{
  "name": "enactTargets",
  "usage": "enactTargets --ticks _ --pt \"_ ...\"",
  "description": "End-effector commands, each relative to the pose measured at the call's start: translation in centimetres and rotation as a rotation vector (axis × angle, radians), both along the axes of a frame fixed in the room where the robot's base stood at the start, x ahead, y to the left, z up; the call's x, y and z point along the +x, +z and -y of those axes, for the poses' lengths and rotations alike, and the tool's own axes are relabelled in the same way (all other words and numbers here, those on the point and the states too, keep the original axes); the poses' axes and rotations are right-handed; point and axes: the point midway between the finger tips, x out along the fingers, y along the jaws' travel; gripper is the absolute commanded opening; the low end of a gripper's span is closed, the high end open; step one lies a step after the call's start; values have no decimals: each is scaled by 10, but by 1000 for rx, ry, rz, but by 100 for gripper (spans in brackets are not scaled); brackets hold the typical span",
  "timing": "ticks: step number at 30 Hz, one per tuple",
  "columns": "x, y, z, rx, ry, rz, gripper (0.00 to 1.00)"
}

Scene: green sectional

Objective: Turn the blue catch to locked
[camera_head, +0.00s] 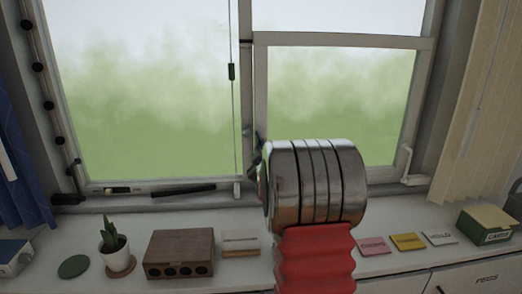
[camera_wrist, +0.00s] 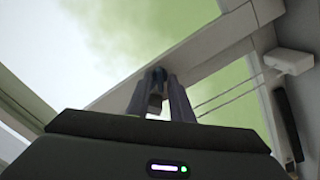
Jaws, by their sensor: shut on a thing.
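The blue catch (camera_wrist: 157,74) shows in the wrist view as a small dark-blue rounded piece at the window frame, between my fingertips. My gripper (camera_wrist: 159,92) is shut on it, with one finger on each side. Whether the catch stands locked or unlocked I cannot tell. In the head view, my silver ribbed wrist and red arm hide most of the gripper, and only dark finger parts (camera_head: 257,155) show beside the central window post (camera_head: 247,100). The catch cannot be made out clearly there.
A white handle (camera_head: 408,168) is on the right sash. The sill holds a potted plant (camera_head: 113,246), a wooden block with holes (camera_head: 180,252), several small cards and a green box (camera_head: 486,226).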

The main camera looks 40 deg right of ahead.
Motion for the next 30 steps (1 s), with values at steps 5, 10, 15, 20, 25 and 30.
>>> enactTargets --ticks 5,10,15,20,25,30 --pt "3 0 -4 -140 8 -95 0" --pt "4 -1 -5 -273 9 -185 0" --pt "4 -2 -5 -400 9 -272 0" --pt "4 -2 -5 -500 9 -341 0" --pt "4 -3 -5 -574 10 -391 0" --pt "4 -3 -5 -613 8 -418 0"
